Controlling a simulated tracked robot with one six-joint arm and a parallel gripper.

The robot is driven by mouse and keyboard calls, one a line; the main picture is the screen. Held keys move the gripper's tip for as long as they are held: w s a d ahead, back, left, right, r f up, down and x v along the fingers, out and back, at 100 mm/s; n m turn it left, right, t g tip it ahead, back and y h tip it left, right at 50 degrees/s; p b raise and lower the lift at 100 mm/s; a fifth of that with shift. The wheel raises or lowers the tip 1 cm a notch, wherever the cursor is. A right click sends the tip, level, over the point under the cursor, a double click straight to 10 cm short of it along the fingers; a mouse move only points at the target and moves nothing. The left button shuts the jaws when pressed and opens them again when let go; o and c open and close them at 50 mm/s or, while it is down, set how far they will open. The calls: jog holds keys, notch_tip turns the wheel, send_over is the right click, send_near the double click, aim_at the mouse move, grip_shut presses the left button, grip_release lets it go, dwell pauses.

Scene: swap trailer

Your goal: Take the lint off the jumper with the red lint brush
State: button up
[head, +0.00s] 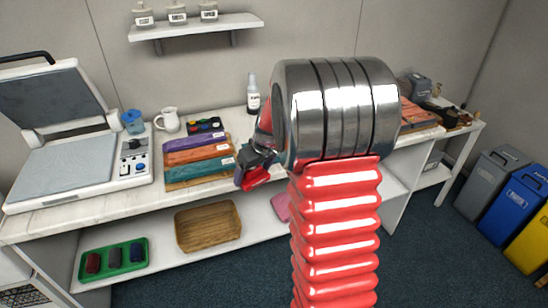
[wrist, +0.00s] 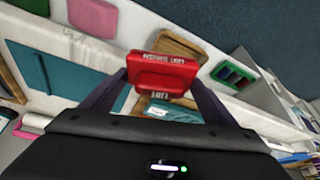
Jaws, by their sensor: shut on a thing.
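My gripper (head: 250,172) is shut on the red lint brush (wrist: 163,74), above the counter's front edge. The brush's block shows between the fingers in the wrist view, with white lettering on it. In the head view the brush (head: 257,177) is small and partly hidden by the gripper. Folded cloths in purple, orange and teal (head: 200,170) lie on the counter left of the gripper. A flat teal piece (wrist: 75,85) lies on the counter in the wrist view. I cannot tell which is the jumper, and no lint is clear to see.
A press with a raised lid (head: 60,150) stands at the left. A white jug (head: 168,120) and a spray bottle (head: 253,95) stand at the back. Below are a wooden tray (head: 208,227) and a green tray (head: 113,258). My arm hides the counter's middle.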

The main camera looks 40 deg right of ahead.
jog(key=s+a+f+n+y, duration=0.1)
jog(key=a+f, duration=0.3)
jog(key=a, duration=0.7)
jog(key=s+a+f+n, duration=0.2)
jog(key=a+f+n, duration=0.2)
jog(key=a, duration=0.7)
jog(key=shift+f+g+y, duration=0.4)
jog(key=shift+f, duration=0.25)
jog(key=shift+a, duration=0.2)
